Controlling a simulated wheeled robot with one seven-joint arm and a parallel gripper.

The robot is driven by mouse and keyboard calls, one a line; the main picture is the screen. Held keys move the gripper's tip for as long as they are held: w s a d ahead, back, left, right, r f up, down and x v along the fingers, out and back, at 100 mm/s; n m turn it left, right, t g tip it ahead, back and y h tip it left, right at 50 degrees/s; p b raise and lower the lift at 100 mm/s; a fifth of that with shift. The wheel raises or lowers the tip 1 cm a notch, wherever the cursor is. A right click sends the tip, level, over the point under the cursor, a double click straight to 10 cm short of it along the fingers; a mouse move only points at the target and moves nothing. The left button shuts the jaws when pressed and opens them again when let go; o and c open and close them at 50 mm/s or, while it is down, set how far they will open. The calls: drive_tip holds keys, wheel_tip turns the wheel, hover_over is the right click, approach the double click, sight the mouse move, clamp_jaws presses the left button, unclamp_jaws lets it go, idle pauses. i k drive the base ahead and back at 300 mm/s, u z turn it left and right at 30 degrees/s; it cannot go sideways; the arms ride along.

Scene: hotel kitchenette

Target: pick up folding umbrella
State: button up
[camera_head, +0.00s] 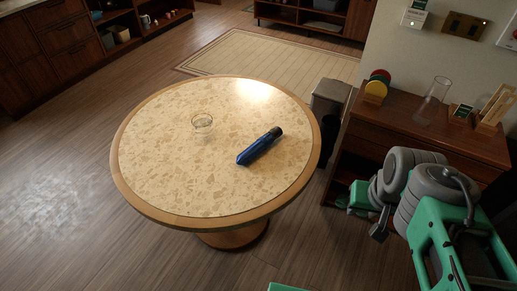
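The folding umbrella (259,147) is a short, dark blue roll with a black end. It lies on its side on the round table (150,165), right of the table's middle, with the black end pointing up and right. Nothing covers it. My folded green and grey arm is at the right of the picture, apart from the table and the umbrella. A small dark part at its end (380,231) appears to be my gripper. Its fingers are too unclear to tell open from shut.
A clear glass (202,122) stands on the table, left of the umbrella. Floor left of the table is clear.

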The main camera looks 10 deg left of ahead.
sight(263, 143)
drive_tip(key=k, duration=1.25)
drive_tip(key=u, duration=0.7)
drive_tip(key=i, duration=0.6)
drive_tip(key=u, duration=1.05)
drive_tip(key=i, duration=1.6)
drive_tip(key=z, duration=1.05)
drive_tip(key=i, duration=0.4)
drive_tip(key=z, duration=0.35)
